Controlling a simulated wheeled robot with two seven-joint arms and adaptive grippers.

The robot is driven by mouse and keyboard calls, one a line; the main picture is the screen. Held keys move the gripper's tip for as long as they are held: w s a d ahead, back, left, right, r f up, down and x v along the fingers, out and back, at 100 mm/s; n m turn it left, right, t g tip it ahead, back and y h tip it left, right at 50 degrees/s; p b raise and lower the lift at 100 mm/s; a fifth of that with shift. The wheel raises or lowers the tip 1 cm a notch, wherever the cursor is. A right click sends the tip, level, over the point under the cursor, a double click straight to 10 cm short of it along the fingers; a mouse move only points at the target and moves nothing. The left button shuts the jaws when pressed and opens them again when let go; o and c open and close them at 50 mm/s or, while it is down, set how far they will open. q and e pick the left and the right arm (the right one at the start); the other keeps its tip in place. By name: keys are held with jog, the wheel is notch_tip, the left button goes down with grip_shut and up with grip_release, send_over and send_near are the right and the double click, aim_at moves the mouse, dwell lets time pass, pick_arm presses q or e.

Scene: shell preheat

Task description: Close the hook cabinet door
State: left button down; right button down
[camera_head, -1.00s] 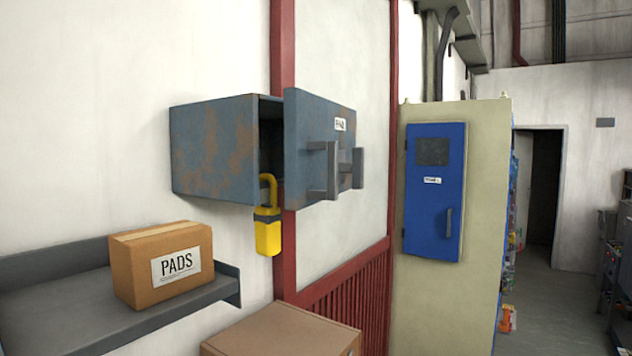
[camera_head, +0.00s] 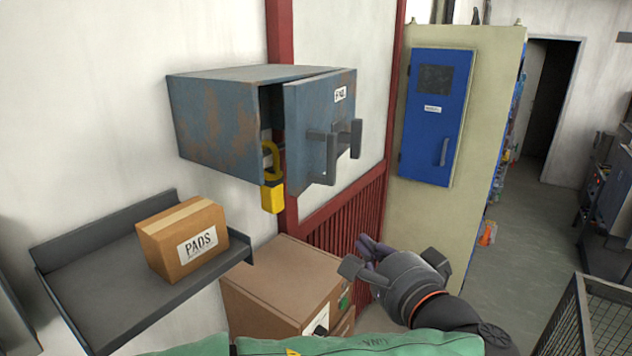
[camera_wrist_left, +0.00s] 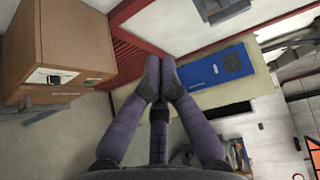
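A rusty blue-grey wall cabinet (camera_head: 215,125) hangs at centre left in the head view. Its door (camera_head: 305,105) stands ajar at the right, with a dark gap along its left edge. The door carries a small white label and grey handle bars (camera_head: 331,156). A yellow padlock (camera_head: 272,196) hangs at the lower part of the gap. My left gripper (camera_head: 368,248) is below and right of the door, apart from it. In the left wrist view its purple fingers (camera_wrist_left: 160,78) come together at the tips with nothing between them. My right gripper is not in view.
A dark shelf (camera_head: 110,310) holds a PADS box (camera_head: 184,238) at lower left. A brown box-like unit (camera_head: 275,290) stands below the cabinet, close to my left gripper. A beige cabinet with a blue door (camera_head: 435,115) stands right. A mesh cart (camera_head: 585,310) is at lower right.

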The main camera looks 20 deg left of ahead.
pick_arm(q)
notch_tip(320, 180, up, 6)
jog(key=s+n+y, duration=0.1)
jog(key=s, duration=0.1)
jog(key=shift+t, duration=0.3)
jog(key=p+x, duration=0.1)
jog(key=x, duration=0.2)
jog(key=p+x, duration=0.1)
jog(key=x, duration=0.2)
jog(key=p+x, duration=0.1)
jog(key=x, duration=0.3)
jog(key=shift+s+a+p, duration=0.25)
jog(key=shift+a+p, duration=0.1)
jog(key=a, duration=0.1)
jog(key=a+p, duration=0.1)
jog(key=a, duration=0.1)
jog(key=shift+w, duration=0.35)
jog(key=shift+a, duration=0.5)
jog(key=shift+f, duration=0.1)
